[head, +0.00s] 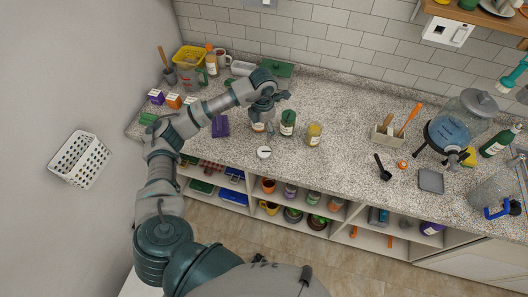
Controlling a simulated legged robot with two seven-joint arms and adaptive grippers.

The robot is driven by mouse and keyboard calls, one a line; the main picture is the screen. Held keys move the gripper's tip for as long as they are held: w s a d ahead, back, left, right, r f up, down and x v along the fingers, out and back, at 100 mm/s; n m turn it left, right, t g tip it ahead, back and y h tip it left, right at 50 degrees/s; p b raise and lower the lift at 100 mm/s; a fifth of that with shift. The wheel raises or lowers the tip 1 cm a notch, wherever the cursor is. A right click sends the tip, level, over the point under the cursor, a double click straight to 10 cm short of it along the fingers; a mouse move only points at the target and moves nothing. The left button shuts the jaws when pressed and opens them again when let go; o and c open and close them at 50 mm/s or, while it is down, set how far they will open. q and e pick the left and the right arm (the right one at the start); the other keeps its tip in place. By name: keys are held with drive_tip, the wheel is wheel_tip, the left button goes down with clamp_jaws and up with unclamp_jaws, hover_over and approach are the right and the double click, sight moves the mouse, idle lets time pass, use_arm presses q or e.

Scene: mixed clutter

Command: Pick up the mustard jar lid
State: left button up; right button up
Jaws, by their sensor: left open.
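A jar with yellow contents and a pale label (314,133), which looks like the mustard jar, stands upright on the speckled counter. A small round white piece (264,152) lies on the counter near its front edge; I cannot tell for sure whether it is the mustard jar's lid. My left gripper (274,108) is open over the counter, up and left of the yellow jar and beyond the white piece. It looks empty. My right gripper is not in view.
A green jar (288,122) stands close to the left gripper. A purple item (220,126) lies to the left. A utensil holder (383,136), a black scoop (382,168) and a grey tray (431,180) are to the right. The counter between the yellow jar and the holder is clear.

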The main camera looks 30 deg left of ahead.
use_arm(q)
drive_tip(key=p, duration=0.1)
hover_over(265, 150)
drive_tip(key=f, duration=0.8)
drive_tip(key=shift+s+a+f, duration=0.1)
drive_tip(key=shift+s+a, duration=0.15)
drive_tip(key=shift+s, duration=0.05)
drive_tip(key=f, duration=0.2)
drive_tip(key=f+p, duration=0.1)
drive_tip(key=f, duration=0.2)
drive_tip(key=shift+w+d+f, duration=0.2)
drive_tip(key=shift+d+f, duration=0.1)
drive_tip(key=c, duration=0.9)
